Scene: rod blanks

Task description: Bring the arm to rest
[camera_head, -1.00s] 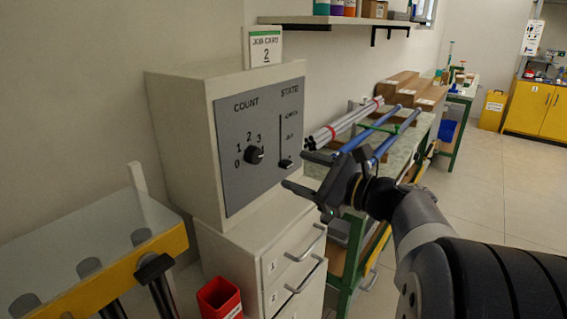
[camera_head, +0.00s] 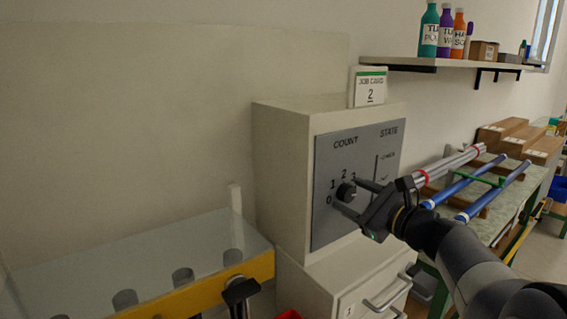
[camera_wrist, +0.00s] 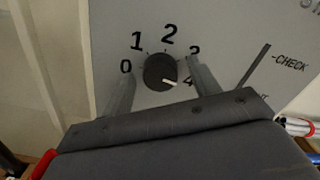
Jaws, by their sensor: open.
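My gripper (camera_head: 350,196) is open and empty in front of the grey control panel (camera_head: 330,228). Its fingers (camera_wrist: 159,92) lie on either side of the black COUNT knob (camera_wrist: 159,72) in the wrist view; I cannot tell whether they touch it. The knob's white pointer aims towards the 4. The knob also shows in the head view (camera_head: 346,190), beside the upper finger. The STATE slot (camera_head: 376,168) is to the right, its lower part hidden by my gripper. My arm reaches in from the lower right.
A job card marked 2 (camera_head: 369,88) stands on the cabinet (camera_head: 282,180). Blue rods (camera_head: 496,190) and a bundle of silver rods (camera_head: 444,167) lie right, near my arm. A yellow-edged rack (camera_head: 200,284) stands lower left. A bottle shelf (camera_head: 455,65) hangs above.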

